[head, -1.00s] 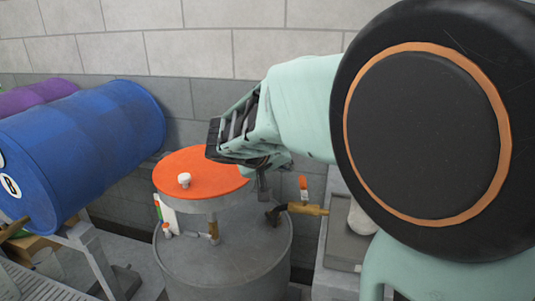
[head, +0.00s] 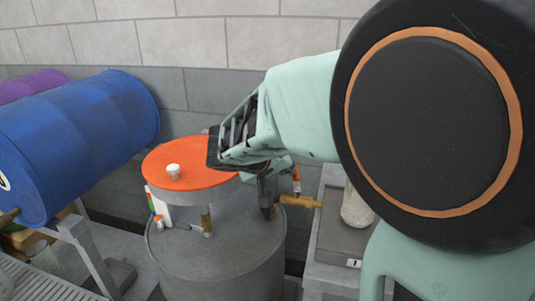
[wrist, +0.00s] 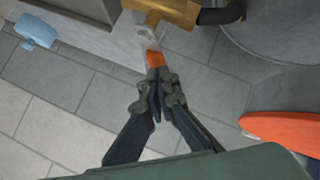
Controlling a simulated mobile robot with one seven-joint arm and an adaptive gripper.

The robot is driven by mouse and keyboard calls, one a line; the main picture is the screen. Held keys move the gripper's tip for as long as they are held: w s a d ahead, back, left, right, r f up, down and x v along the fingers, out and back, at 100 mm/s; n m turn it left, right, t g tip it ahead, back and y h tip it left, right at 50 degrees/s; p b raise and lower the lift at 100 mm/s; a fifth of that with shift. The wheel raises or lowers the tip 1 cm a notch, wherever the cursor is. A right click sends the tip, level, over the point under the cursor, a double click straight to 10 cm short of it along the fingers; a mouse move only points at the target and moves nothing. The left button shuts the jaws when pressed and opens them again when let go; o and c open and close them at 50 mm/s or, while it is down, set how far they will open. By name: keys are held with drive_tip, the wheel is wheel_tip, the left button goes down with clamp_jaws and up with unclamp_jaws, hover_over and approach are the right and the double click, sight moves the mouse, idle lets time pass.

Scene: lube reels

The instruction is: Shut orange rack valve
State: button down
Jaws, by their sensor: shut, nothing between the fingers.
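The valve is a brass tap (head: 300,201) with a short orange-tipped lever (head: 296,182), right of the grey drum. In the wrist view the brass body (wrist: 165,10) is at the top, and its pale lever points down to an orange tip (wrist: 155,59). My gripper (head: 267,212) is just left of the valve in the head view. In the wrist view my gripper (wrist: 154,88) has its fingers together, close to the orange tip. I cannot tell whether they touch it. My gripper and arm hide part of the area behind them in the head view.
A grey drum (head: 225,265) with an orange-topped reel (head: 190,165) stands left of the valve. A blue barrel (head: 80,135) lies on a rack at the left. A grey tray (head: 335,245) with a pale container (head: 357,207) is at the right. The wall is behind.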

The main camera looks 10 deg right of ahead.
drive_tip(key=shift+w+d+m+g+h+b, duration=0.1)
drive_tip(key=shift+d+m+g+h+b, duration=0.15)
drive_tip(key=shift+m+g+h+b, duration=0.4)
drive_tip(key=shift+w+d+m+g+h+b, duration=0.1)
drive_tip(key=shift+d+m+g+h+b, duration=0.2)
drive_tip(key=shift+m+b, duration=0.4)
drive_tip(key=shift+a, duration=0.15)
